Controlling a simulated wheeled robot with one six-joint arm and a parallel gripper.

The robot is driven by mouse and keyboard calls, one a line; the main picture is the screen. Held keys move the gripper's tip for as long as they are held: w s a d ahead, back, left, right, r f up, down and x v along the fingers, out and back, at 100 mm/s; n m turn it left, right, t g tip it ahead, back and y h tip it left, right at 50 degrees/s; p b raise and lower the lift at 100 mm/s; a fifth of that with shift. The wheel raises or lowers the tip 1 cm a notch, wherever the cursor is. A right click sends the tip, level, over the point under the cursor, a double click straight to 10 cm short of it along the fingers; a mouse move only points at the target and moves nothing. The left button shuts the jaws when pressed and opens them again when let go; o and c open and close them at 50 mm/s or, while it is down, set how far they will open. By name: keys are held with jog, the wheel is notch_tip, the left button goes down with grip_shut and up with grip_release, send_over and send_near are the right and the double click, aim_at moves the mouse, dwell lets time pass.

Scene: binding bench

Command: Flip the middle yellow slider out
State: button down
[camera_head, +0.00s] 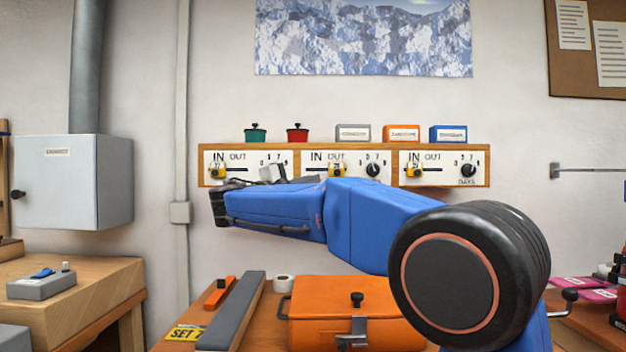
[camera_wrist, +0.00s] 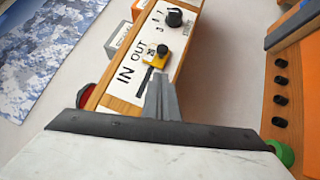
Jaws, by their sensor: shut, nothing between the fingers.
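A wooden panel board (camera_head: 295,165) on the wall holds three white panels marked IN and OUT. The middle yellow slider (camera_head: 337,170) sits under OUT; the wrist view also shows it (camera_wrist: 158,55) at the OUT end, with its dark slot running toward IN. The left yellow slider (camera_head: 217,172) and right yellow slider (camera_head: 414,170) sit under IN. My gripper (camera_wrist: 161,85) is shut and empty, in front of the middle panel on the IN side of the slider. A small gap seems to show between fingertips and slider. In the head view my arm hides the board's lower middle.
Above the board stand a green pot (camera_head: 256,133), a red pot (camera_head: 297,132) and three small boxes (camera_head: 401,133). Black dials (camera_head: 373,170) sit right of the sliders. An orange case (camera_head: 330,300) and a grey bar (camera_head: 238,310) lie on the bench below.

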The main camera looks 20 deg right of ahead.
jog(key=v, duration=1)
jog(key=shift+a, duration=0.1)
